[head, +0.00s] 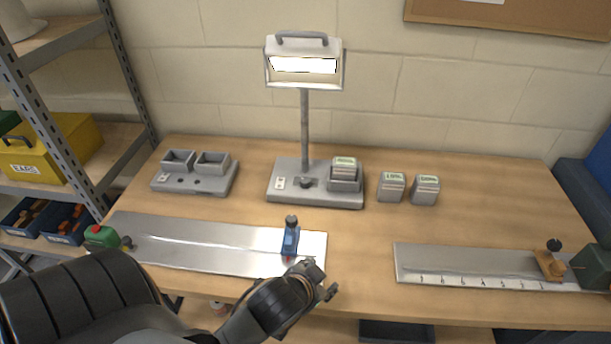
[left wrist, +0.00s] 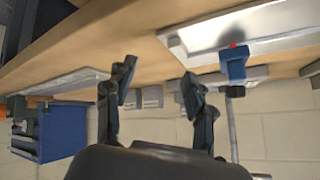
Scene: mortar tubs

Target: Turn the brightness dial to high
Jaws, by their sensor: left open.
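The work lamp (head: 304,64) is lit and stands on a grey base (head: 325,198) at the back middle of the bench. A small dark knob (head: 306,183), apparently the brightness dial, sits on the base below the pole; its setting is too small to read. My left gripper (head: 326,283) is open and empty at the bench's front edge, lower right of the knob and well apart from it. In the left wrist view its two fingers (left wrist: 158,88) are spread with nothing between them. The knob cannot be made out there.
A battery-like block (head: 344,166) sits in the base's right socket; two similar blocks (head: 391,187) stand right of it. A grey unit with two empty sockets (head: 194,180) is at left. A metal rail with a blue slider (head: 290,237) lies between gripper and lamp. Another rail (head: 470,262) is right.

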